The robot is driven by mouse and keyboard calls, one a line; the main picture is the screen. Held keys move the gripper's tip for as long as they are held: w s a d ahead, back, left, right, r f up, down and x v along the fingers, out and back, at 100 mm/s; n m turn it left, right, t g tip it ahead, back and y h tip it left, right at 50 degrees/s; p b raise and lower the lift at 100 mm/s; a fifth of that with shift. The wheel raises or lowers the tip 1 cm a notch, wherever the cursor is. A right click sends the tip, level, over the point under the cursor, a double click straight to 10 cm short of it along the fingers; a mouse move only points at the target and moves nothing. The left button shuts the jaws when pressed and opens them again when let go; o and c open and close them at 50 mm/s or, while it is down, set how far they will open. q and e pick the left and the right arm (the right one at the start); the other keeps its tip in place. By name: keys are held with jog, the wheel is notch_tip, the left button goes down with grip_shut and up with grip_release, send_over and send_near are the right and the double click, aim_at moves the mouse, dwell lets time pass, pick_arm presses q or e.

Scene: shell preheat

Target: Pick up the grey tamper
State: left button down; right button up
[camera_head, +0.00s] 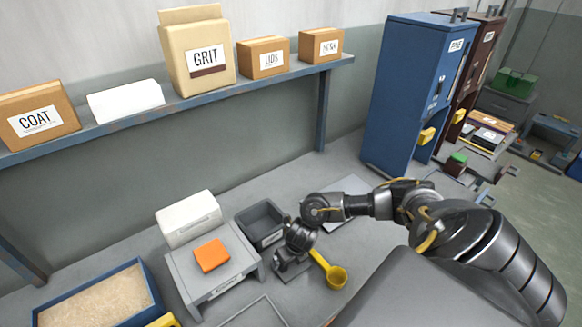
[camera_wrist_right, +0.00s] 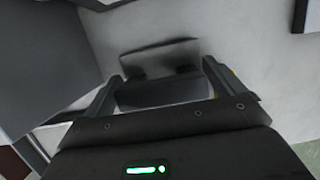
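The grey tamper (camera_wrist_right: 165,93) shows in the right wrist view as a dark grey block with a lighter flat plate beyond it. My right gripper (camera_wrist_right: 163,84) is open, with one finger on each side of the block. I cannot tell whether the fingers touch it. In the head view my right gripper (camera_head: 291,265) points down at the bench, between the grey bin and the yellow scoop, and largely hides the tamper. My left gripper is in neither view.
Close by are a yellow scoop (camera_head: 335,275), a dark grey bin (camera_head: 262,238) and a grey stand (camera_head: 186,275) bearing an orange block (camera_head: 211,255). A blue tray of grain (camera_head: 42,317) lies at left. A shelf (camera_head: 180,104) with boxes runs behind; blue cabinet (camera_head: 405,95) stands right.

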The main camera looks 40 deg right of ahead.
aim_at(294, 273)
jog(key=c, duration=0.9)
jog(key=shift+c, duration=0.4)
jog(key=shift+r, duration=0.1)
jog(key=shift+w+r, duration=0.1)
jog(key=shift+r, duration=0.3)
notch_tip(294, 273, up, 2)
jog(key=shift+r+p, duration=0.1)
jog(key=shift+p, duration=0.2)
jog(key=s+a+r+p, duration=0.2)
jog(key=s+r+p, duration=0.1)
jog(key=s+r, duration=0.2)
jog(key=s+a+r+p, duration=0.3)
jog(key=s+r+p, duration=0.1)
jog(key=s, duration=0.4)
jog(key=shift+a+r, duration=0.35)
jog(key=shift+r, duration=0.1)
